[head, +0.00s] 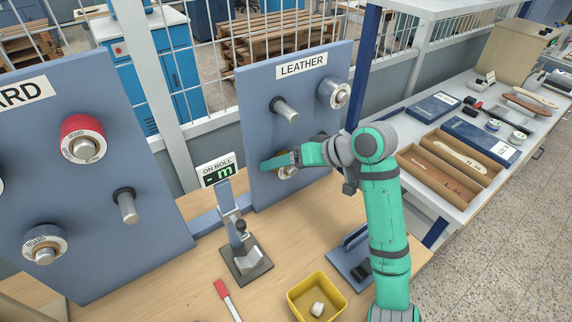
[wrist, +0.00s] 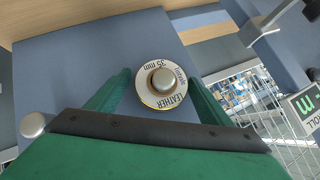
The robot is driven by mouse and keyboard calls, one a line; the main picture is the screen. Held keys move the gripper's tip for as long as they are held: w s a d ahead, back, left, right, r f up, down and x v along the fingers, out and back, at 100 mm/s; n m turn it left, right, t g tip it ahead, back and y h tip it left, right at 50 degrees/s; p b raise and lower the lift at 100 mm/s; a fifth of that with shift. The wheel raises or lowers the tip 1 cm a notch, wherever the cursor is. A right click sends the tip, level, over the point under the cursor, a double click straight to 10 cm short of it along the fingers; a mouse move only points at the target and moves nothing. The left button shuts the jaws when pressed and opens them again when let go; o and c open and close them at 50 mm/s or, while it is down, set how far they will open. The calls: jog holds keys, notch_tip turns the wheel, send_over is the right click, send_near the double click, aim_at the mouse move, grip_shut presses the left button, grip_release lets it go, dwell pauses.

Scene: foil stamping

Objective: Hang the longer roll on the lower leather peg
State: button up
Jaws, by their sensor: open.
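The blue leather board (head: 258,82) carries a bare upper peg (head: 286,110), a silver-grey roll (head: 334,93) at upper right, and a roll (head: 288,173) on the lower peg, partly hidden by my gripper (head: 275,163). In the wrist view that lower roll (wrist: 150,98) has a white face reading LEATHER and 35 mm, a gold edge, and the lower peg's end (wrist: 163,79) in its middle. My open gripper (wrist: 160,85) has one green finger on each side of the roll. Whether the fingers touch it I cannot tell.
A display stand (head: 239,236) reading "- m" stands left of the leather board. A yellow bin (head: 317,299) and red-handled tool (head: 223,290) lie in front.

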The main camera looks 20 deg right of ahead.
jog(key=shift+a, duration=0.1)
jog(key=v, duration=1.1)
jog(key=shift+w+f, duration=0.1)
